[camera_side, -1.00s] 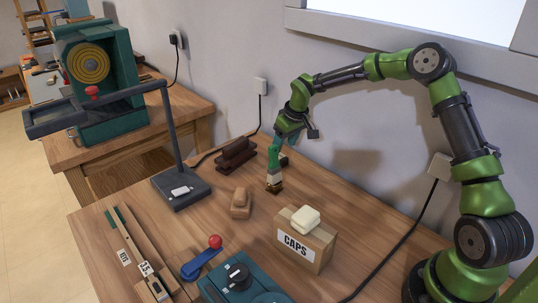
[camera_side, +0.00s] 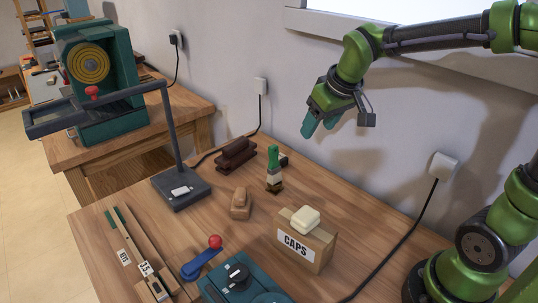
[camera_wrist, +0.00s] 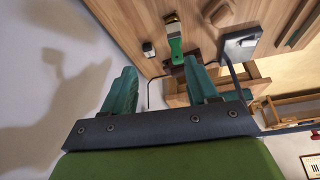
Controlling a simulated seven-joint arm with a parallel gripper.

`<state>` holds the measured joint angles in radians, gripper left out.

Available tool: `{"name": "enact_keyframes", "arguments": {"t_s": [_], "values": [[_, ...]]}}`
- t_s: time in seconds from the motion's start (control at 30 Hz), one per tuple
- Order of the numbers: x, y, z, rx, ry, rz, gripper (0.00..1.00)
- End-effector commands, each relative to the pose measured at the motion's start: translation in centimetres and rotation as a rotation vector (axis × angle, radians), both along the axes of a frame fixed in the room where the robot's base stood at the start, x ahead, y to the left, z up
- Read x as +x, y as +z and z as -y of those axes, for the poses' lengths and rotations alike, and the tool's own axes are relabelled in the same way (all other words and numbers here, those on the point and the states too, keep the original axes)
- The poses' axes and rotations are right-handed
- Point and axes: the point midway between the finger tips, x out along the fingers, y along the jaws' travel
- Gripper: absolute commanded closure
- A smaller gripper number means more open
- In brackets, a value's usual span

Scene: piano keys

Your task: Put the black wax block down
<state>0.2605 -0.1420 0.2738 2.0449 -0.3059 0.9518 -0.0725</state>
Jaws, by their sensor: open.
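My gripper (camera_side: 318,126) is open and empty, raised above the back of the workbench near the wall. In the wrist view its two teal fingers (camera_wrist: 160,70) are spread with nothing between them. A small black block (camera_side: 284,160), which looks like the black wax block, lies on the bench just behind a green-handled brush (camera_side: 273,168) and is partly hidden by it. In the wrist view a small dark block with a pale part (camera_wrist: 149,50) lies beside the brush (camera_wrist: 175,45). My gripper touches neither.
A dark brown stepped block (camera_side: 236,154) and a tan block (camera_side: 240,204) lie left of the brush. A CAPS box (camera_side: 306,240) with a cream block (camera_side: 306,219) on top stands in front. A grey stand (camera_side: 182,188) is at left. Free wood surrounds the brush.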

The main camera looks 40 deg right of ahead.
Motion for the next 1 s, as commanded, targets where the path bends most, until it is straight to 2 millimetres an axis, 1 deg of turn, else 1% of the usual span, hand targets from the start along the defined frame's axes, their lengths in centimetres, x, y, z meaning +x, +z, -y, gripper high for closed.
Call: {"name": "enact_keyframes", "arguments": {"t_s": [0.03,0.1,0.2,0.3,0.4,0.53,1.0], "values": [[-2.3,0.8,-0.6,0.024,-0.019,0.036,0.41],[-5.1,1.3,-1.3,0.078,-0.053,0.078,0.41],[-8.6,1.5,-2.1,0.169,-0.090,0.129,0.41],[-11.0,1.2,-2.8,0.253,-0.115,0.168,0.41],[-12.5,0.9,-3.2,0.313,-0.127,0.188,0.41],[-13.3,0.7,-3.5,0.349,-0.135,0.197,0.41],[-13.3,0.6,-3.5,0.348,-0.136,0.197,0.41]]}}
